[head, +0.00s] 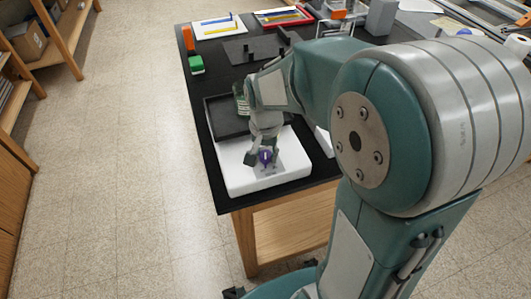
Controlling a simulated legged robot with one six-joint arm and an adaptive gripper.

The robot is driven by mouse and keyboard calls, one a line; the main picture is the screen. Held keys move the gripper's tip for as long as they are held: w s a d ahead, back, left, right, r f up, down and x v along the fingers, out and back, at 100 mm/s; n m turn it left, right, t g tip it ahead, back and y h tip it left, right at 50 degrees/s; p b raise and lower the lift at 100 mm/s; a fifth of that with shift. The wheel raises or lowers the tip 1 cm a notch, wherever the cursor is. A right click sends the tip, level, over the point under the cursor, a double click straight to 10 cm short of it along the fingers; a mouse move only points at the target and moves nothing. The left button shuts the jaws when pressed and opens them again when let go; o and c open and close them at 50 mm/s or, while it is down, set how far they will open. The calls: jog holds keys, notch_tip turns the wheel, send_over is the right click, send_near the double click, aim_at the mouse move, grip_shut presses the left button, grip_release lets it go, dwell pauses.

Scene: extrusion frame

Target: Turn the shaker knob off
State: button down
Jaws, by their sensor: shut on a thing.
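The shaker is a low white box (233,175) at the near left corner of the black table, with a dark tray-like platform (222,122) behind its white front part. Its purple knob (265,157) with a small white mark faces up on the white part. My gripper (263,157) reaches down over the knob from behind, with one finger on each side, and is shut on it. The fingers and wrist hide part of the knob. The exact angle of the mark is too small to tell.
Trays with blue, yellow and red items (218,27) lie farther back. Wooden shelves (62,35) stand across the open floor to the left.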

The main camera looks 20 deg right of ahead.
jog(key=n, duration=0.5)
jog(key=shift+n, duration=0.3)
jog(key=n, duration=1.6)
jog(key=shift+n, duration=0.3)
jog(key=shift+c, duration=1.5)
grip_release()
jog(key=shift+a, duration=0.1)
